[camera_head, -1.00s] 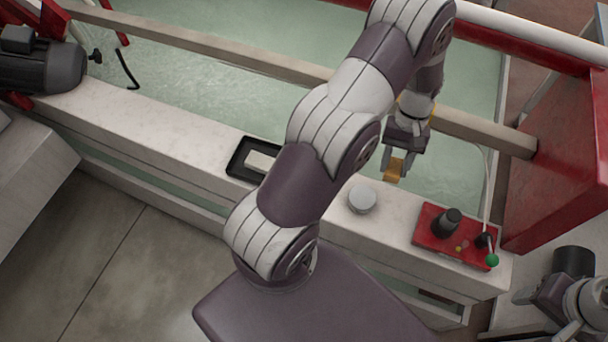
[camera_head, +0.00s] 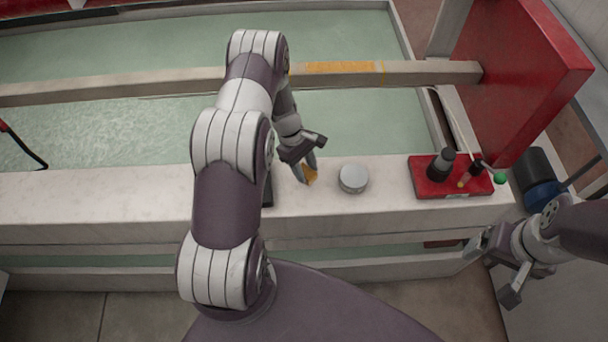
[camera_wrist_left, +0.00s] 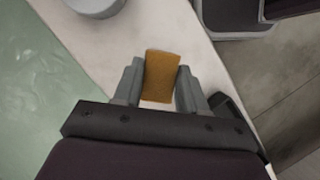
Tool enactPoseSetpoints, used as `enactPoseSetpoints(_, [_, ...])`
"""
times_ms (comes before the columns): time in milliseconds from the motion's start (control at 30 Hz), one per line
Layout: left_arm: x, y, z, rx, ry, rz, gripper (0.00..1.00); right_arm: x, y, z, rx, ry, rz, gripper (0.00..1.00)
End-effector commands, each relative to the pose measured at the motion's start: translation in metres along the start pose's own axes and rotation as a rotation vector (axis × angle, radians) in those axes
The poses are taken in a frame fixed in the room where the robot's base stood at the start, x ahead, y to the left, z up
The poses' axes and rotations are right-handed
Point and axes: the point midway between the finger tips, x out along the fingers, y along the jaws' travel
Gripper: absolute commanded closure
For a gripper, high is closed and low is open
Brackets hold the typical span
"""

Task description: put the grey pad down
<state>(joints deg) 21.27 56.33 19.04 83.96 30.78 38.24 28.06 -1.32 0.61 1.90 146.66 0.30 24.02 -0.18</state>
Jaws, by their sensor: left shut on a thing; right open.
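My left gripper (camera_head: 304,172) is shut on a small orange-brown pad (camera_head: 311,175), held over the pale ledge (camera_head: 400,185). In the left wrist view the pad (camera_wrist_left: 161,78) sits between the two fingers (camera_wrist_left: 160,88), with the ledge below it. The pad's visible face is orange-brown; I see no grey on it. I cannot tell whether it touches the ledge. My right gripper (camera_head: 492,270) is open and empty at the lower right, away from the ledge.
A round grey tin (camera_head: 353,178) stands on the ledge right of the pad. A red control box (camera_head: 450,189) with knobs is further right. A black tray (camera_head: 268,190) is mostly hidden behind my left arm. The water trough (camera_head: 350,120) lies beyond the ledge.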

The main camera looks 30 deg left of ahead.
Motion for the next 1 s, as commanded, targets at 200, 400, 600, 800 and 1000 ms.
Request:
enactPoseSetpoints(200, [0.030, -0.004, -0.015, -0.001, -0.001, -0.001, 0.87, -0.003, 0.000, 0.000, 0.000, -0.001, 0.000, 0.12])
enactPoseSetpoints(400, [0.038, -0.003, -0.018, 0.002, 0.001, 0.001, 0.87, -0.003, 0.000, 0.000, 0.000, -0.001, 0.000, 0.12])
enactPoseSetpoints(600, [0.042, -0.003, -0.020, 0.001, 0.001, 0.000, 0.87, 0.001, 0.000, 0.000, 0.000, -0.001, 0.000, 0.12])
enactPoseSetpoints(800, [0.041, -0.003, -0.019, 0.001, 0.001, 0.000, 0.33, -0.001, 0.000, 0.000, 0.000, -0.001, 0.000, 0.12])
enactPoseSetpoints(1000, [0.037, -0.003, -0.018, 0.002, 0.001, 0.000, 0.33, -0.004, 0.000, 0.000, 0.000, -0.001, 0.000, 0.12])
